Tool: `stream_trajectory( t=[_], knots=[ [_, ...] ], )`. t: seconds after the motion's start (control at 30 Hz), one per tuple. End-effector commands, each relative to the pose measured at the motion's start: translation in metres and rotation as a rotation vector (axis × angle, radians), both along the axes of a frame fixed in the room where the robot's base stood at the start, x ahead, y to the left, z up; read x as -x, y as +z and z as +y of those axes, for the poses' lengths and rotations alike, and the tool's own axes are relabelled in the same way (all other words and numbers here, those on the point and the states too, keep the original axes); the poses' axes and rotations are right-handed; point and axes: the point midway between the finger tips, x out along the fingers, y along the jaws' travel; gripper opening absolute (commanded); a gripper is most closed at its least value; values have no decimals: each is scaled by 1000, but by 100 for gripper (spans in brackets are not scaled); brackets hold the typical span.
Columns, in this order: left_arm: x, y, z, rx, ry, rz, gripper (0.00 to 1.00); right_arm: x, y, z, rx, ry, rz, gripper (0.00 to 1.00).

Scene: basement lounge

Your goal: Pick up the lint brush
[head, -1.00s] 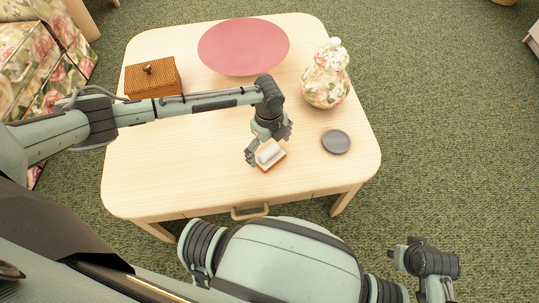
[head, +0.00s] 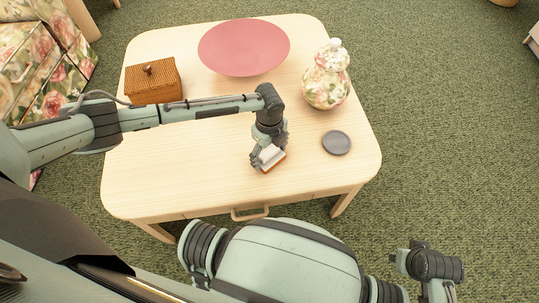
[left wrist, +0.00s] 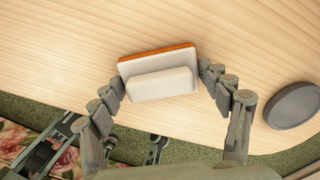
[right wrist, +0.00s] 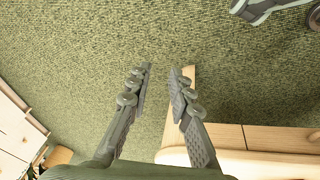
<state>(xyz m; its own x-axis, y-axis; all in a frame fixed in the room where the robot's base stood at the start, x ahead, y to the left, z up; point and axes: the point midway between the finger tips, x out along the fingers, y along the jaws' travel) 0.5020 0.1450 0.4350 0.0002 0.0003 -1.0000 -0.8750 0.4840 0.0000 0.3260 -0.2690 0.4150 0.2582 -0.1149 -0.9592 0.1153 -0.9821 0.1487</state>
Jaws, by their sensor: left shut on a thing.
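The lint brush (head: 270,157) is a small white block with a raised white bar and an orange-brown layer underneath. It is at the tabletop near the table's front edge; I cannot tell whether it touches the wood. My left gripper (head: 267,156) is over it with its fingers closed on the brush's sides. In the left wrist view the brush (left wrist: 160,82) lies between the two fingertips, one at each short end. My right gripper (right wrist: 160,70) is open and empty, over the carpet beside the table.
The wooden table (head: 150,190) carries a wicker box (head: 153,82) with a knob, a large pink plate (head: 244,48), a floral lidded jar (head: 326,82) and a small grey disc (head: 337,142) right of the brush. The front left of the tabletop is clear.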

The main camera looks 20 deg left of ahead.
Motion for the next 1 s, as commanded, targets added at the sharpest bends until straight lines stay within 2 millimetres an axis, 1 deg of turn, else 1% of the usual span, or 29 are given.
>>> stream_trajectory(
  t=[0.17, 0.27, 0.37, 0.47, 0.53, 0.6, 0.8, 1.0],
  knots=[
    [-1, 3, 0, 0, 0, -1, 42, -1, 1, 1, -1, 1, -2, 20],
    [-1, 11, 0, 2, 0, -2, 42, -1, 1, 1, -2, 2, -4, 20],
    [-1, 24, 0, 1, -1, -3, 42, -1, 0, 1, -3, 2, -1, 20],
    [-2, 44, 0, 2, -1, -4, 42, 0, -4, 1, -5, 1, 3, 20],
    [12, 51, 13, -2, 0, 1, 42, 0, -7, 1, -7, 2, 0, 20],
    [25, 61, 24, -2, 0, 0, 42, -2, -16, 1, -10, 0, 1, 20],
    [59, 87, 51, -1, 0, 0, 42, 1, -25, 2, -17, 0, 6, 20],
    [81, 104, 70, -1, 0, 0, 42, 4, -31, 2, -18, -1, 11, 20]
  ],
)
